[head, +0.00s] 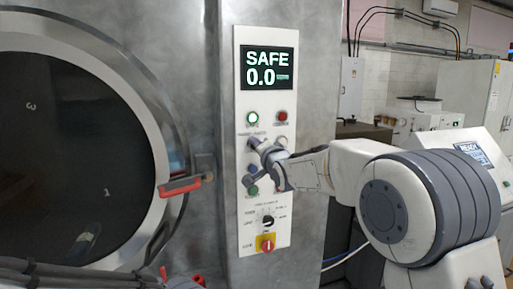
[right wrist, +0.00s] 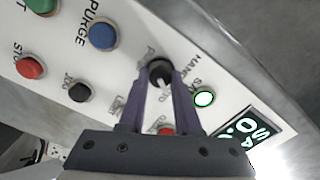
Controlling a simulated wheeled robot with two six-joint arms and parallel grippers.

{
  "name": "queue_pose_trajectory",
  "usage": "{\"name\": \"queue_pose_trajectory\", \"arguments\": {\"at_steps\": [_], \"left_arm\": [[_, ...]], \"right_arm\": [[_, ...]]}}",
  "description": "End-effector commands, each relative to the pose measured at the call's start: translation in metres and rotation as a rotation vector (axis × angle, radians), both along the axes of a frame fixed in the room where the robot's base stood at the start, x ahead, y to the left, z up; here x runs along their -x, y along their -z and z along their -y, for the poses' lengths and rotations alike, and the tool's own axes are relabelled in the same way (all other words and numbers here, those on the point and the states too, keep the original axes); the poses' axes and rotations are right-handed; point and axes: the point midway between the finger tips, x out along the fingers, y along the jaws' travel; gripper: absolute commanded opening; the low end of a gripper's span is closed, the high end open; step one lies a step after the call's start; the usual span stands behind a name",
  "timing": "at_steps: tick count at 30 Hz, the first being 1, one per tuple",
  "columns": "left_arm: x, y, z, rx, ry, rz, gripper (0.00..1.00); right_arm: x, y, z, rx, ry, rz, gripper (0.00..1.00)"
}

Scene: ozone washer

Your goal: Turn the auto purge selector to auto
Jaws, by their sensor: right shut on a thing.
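The auto purge selector is a round black knob (right wrist: 159,72) with a white mark, on the white control panel (head: 242,150). "HAND" is printed beside it; the other lettering around it is partly hidden or unclear. My right gripper (right wrist: 160,82) is shut on the knob, one finger on each side, in the right wrist view. In the head view my right gripper (head: 258,146) reaches the panel from the right and covers most of the selector. I cannot tell exactly which position the knob points to. My left gripper is not in view.
A display (head: 268,68) reads "SAFE 0.0". A lit green lamp (right wrist: 204,97) and a blue button (right wrist: 102,36) sit near the knob. A round door with a red handle (head: 180,185) stands left.

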Motion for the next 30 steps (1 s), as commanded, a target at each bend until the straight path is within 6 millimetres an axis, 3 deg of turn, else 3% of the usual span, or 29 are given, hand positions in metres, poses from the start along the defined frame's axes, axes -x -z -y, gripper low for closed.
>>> {"name": "queue_pose_trajectory", "arguments": {"at_steps": [2, 3, 4, 5, 17, 30], "left_arm": [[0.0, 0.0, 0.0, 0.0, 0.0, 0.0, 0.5], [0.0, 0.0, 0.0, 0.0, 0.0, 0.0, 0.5], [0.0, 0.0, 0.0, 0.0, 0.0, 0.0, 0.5], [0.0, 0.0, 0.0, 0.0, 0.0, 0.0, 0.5], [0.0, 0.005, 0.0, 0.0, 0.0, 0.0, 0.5], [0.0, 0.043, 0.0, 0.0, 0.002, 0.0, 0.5]], "right_arm": [[0.0, 0.001, 0.001, -0.002, 0.002, -0.002, 0.0], [0.0, 0.001, 0.001, -0.002, 0.002, -0.002, 0.44], [0.0, 0.001, 0.001, -0.002, 0.002, -0.002, 0.55], [0.0, 0.001, 0.001, -0.001, 0.002, -0.002, 0.6], [0.005, 0.001, 0.002, 0.0, 0.0, 0.001, 0.6], [0.077, 0.003, 0.025, 0.0, 0.001, 0.002, 0.6]]}}
